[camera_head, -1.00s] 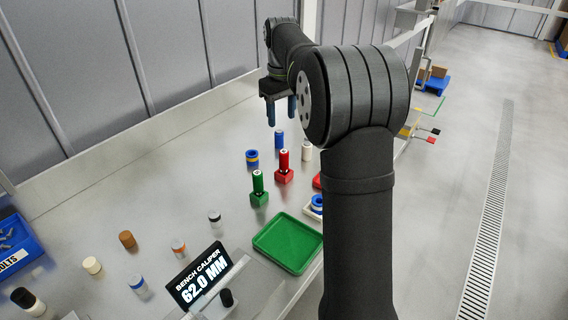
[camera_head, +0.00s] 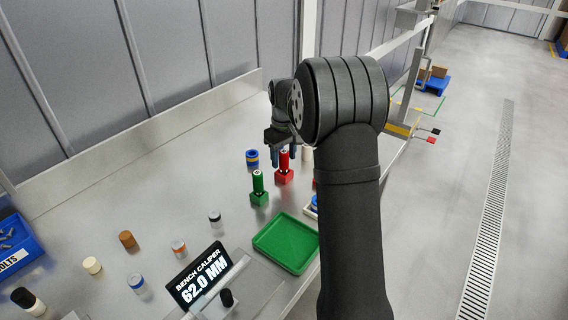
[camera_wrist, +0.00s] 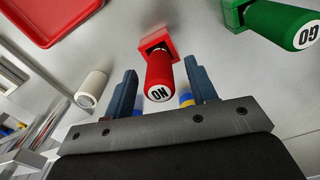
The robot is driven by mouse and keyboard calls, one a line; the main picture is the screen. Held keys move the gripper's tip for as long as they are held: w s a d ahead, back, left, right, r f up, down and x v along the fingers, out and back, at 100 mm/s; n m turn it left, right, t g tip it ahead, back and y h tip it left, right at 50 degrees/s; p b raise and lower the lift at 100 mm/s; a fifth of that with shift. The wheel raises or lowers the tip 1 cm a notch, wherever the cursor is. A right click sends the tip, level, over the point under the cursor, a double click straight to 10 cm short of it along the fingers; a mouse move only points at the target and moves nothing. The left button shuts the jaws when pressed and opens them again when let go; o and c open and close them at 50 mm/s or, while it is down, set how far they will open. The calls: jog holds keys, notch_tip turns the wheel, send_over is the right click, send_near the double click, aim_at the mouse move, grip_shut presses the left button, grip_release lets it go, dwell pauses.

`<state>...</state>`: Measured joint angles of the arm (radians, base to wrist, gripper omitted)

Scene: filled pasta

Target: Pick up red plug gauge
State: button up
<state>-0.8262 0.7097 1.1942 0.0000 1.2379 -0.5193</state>
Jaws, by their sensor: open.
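The red plug gauge (camera_head: 284,160) stands in a red square base (camera_head: 284,177) on the bench. In the wrist view the red plug gauge (camera_wrist: 159,78) shows its white end marked "NO" and lies between the two blue fingers. My gripper (camera_wrist: 163,88) is open, with a finger on each side of the gauge and a visible gap at each. In the head view my gripper (camera_head: 282,158) is above the bench at the red gauge, partly hidden by my arm. The green plug gauge (camera_head: 258,182) stands in its green base in front and to the left.
A green tray (camera_head: 262,240) lies near the front edge. A blue and yellow ring stack (camera_head: 252,158) is left of the red gauge. A white cylinder (camera_wrist: 91,89) and red tray (camera_wrist: 95,6) show in the wrist view. A bench caliper display (camera_head: 200,277) stands in front.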

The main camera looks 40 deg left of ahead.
notch_tip(320, 180, down, 2)
jog(key=shift+f, duration=0.2)
grip_shut()
jog(key=shift+r, duration=0.15)
jog(key=shift+r, duration=0.6)
notch_tip(320, 180, up, 3)
jog(key=shift+f, duration=0.1)
jog(key=w+d+r, duration=0.3)
jog(key=d+r, duration=0.3)
jog(key=d, duration=0.5)
jog(key=shift+d+r, duration=0.15)
jog(key=shift+r, duration=0.25)
jog(key=s+d+f, duration=0.1)
jog(key=s+d, duration=0.3)
jog(key=s, duration=0.4)
jog(key=shift+d, duration=0.35)
